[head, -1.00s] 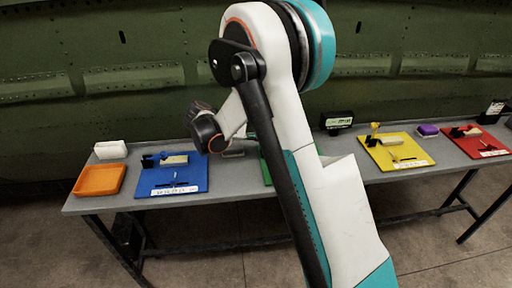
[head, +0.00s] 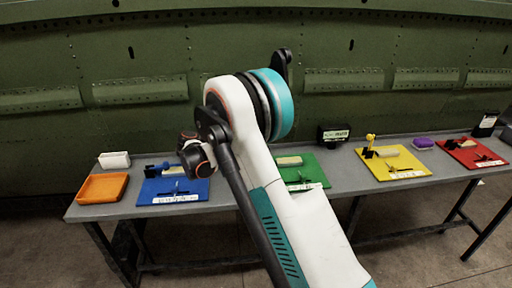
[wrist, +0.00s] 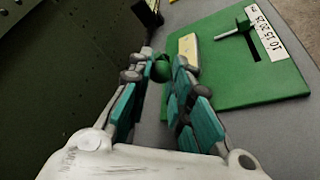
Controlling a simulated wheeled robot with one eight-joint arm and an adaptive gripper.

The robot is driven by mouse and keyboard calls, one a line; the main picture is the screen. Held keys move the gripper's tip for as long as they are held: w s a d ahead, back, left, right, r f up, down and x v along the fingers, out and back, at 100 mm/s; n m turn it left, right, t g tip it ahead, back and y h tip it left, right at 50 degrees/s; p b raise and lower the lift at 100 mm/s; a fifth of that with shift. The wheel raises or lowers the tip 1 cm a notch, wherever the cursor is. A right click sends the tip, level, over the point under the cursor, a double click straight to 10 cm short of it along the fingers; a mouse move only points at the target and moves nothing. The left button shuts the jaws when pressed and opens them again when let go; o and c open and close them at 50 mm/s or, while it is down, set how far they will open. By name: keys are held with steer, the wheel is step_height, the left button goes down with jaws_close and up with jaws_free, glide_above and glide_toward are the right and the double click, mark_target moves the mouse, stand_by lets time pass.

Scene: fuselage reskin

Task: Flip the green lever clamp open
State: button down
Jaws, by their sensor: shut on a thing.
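A round green knob of the green lever clamp (wrist: 162,70) shows between my fingertips at the board's far edge. My gripper (wrist: 162,64) is shut on this knob. The rest of the clamp is hidden by the fingers, so its lever angle cannot be told. In the head view, the green board (head: 310,176) is partly covered by my arm, and the gripper is hidden behind the arm.
A blue board (head: 160,195) and an orange tray (head: 101,188) lie to the left. A yellow board (head: 400,162) with an upright yellow lever and a red board (head: 480,153) lie to the right. A black box (head: 333,136) stands behind; the green fuselage wall is beyond.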

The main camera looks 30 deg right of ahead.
steer(key=c, duration=1.5)
jaws_free()
steer(key=shift+o, duration=0.2)
steer(key=shift+a, duration=0.1)
steer(key=v, duration=1.1)
steer(key=shift+a, duration=0.4)
steer(key=shift+r, duration=0.15)
